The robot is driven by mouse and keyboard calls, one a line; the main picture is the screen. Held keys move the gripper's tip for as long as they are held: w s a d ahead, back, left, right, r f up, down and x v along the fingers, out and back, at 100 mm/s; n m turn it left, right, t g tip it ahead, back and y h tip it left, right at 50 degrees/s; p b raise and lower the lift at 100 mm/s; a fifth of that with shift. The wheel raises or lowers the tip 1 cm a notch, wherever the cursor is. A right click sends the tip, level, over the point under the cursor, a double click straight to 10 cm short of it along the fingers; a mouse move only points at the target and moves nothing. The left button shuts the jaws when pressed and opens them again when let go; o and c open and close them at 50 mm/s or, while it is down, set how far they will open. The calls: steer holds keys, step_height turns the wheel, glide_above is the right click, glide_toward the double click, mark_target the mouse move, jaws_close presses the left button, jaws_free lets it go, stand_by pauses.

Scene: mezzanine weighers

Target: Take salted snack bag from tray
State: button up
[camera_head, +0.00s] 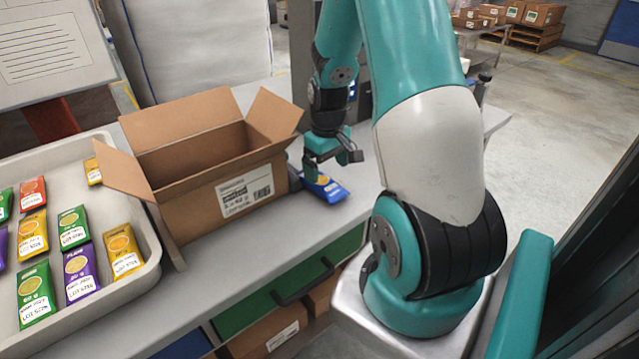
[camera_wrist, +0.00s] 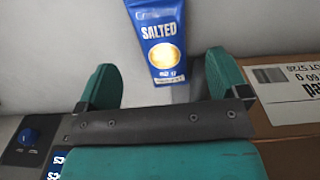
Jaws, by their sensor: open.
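The salted snack bag (camera_wrist: 153,22) is blue with a yellow round picture and the word "SALTED". In the wrist view it lies label up on a pale grey surface, its lower end reaching toward the gap between my fingers. My gripper (camera_wrist: 163,85) is open, one finger on each side of that gap, and holds nothing. In the head view the bag (camera_head: 332,190) shows partly beneath my gripper (camera_head: 335,163), to the right of the cardboard box. I cannot tell whether the fingers touch it. The large tray (camera_head: 150,275) stands at the left with several other snack bags.
The open cardboard box (camera_head: 205,203) stands close to the left of my gripper, flaps out. A dark panel with a blue knob (camera_wrist: 29,137) shows at the wrist view's lower left. The counter front (camera_head: 270,240) is bare beside the box.

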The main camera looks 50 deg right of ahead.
mark_target(327, 183)
steer(key=shift+s+a+f+p, duration=0.1)
steer(key=shift+f+p, duration=0.3)
steer(key=shift+f, duration=2.55)
steer(key=c, duration=1)
